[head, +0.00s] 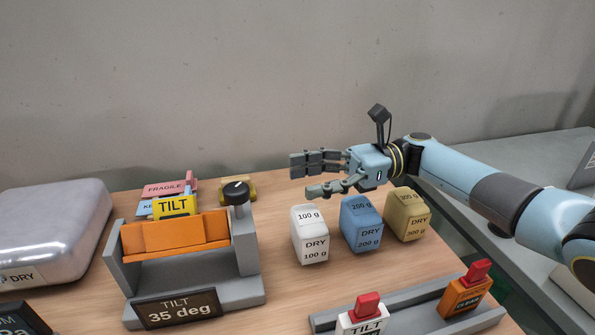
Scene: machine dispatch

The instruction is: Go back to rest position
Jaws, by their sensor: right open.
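My right gripper (311,174) comes in from the right and hangs above the table's back part. It is open, its fingers pointing left, with nothing between them. It is above and behind a white 100 g block (310,238), a blue 200 g block (362,226) and a yellowish 300 g block (407,215), which stand in a row on the table. My left gripper is out of the picture.
A grey fixture with an orange tilted part (175,237) and black knob (237,192) stands left of the blocks, labelled TILT 35 deg. A rounded silver case (52,228) is far left. A grey tray (412,312) holds white (363,316) and orange (463,297) tagged pieces in front.

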